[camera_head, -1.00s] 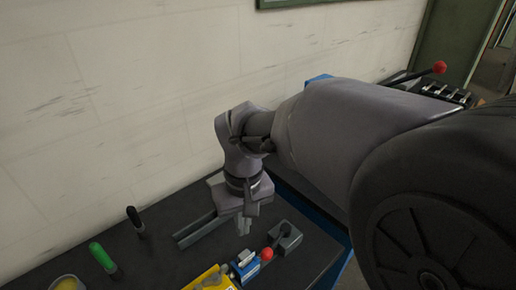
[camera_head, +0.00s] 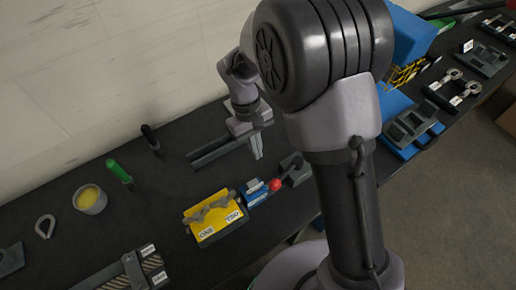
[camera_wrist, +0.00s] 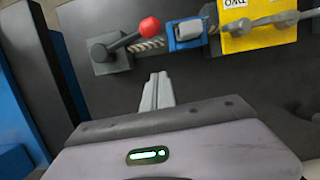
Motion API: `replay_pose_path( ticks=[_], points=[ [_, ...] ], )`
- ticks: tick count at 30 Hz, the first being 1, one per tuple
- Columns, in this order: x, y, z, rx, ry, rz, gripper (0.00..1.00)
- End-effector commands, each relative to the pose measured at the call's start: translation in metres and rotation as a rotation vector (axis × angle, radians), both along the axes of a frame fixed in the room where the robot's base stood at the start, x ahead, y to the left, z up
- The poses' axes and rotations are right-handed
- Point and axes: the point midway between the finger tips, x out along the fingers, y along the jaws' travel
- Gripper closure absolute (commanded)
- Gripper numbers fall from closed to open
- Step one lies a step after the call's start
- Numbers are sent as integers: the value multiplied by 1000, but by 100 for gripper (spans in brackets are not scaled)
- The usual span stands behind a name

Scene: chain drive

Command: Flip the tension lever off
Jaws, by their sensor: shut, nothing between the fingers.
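The tension lever is a dark arm with a red ball knob (camera_head: 275,184) on a grey block (camera_head: 297,170). In the wrist view its knob (camera_wrist: 150,27) is at the upper middle, and the arm slopes down left to the block (camera_wrist: 105,62). My gripper (camera_head: 258,156) points down, behind and left of the lever in the head view. In the wrist view my gripper's fingertips (camera_wrist: 159,77) are together and empty, below the knob in the picture and apart from it. A twisted cable (camera_wrist: 146,45) runs beside the lever toward a blue clamp (camera_wrist: 186,33).
A grey rail (camera_head: 215,150) lies beside my gripper. A green-handled tool (camera_head: 119,171) and a cup (camera_head: 89,198) are further left. Blue fixtures (camera_head: 412,130) are to the right.

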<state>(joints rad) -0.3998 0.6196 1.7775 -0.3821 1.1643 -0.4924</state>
Motion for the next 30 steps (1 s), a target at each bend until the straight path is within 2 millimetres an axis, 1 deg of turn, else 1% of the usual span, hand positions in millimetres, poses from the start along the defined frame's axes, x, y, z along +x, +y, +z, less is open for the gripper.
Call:
replay_pose_path(
  ticks=[1, 7, 8, 9, 12, 15, 19, 30],
  points=[
    [-3, -2, -15, -2, 3, 1, 100],
    [-12, -8, -56, -1, 3, 1, 100],
    [-14, -10, -57, 0, 1, 1, 100],
    [-21, -15, -53, 1, -1, 0, 100],
    [-32, -23, -49, 1, -1, 0, 100],
    [-40, -28, -47, 0, -1, -1, 100],
    [-44, -31, -45, 1, 0, -1, 100],
    [-44, -31, -45, 1, 0, 7, 100]
  ],
)
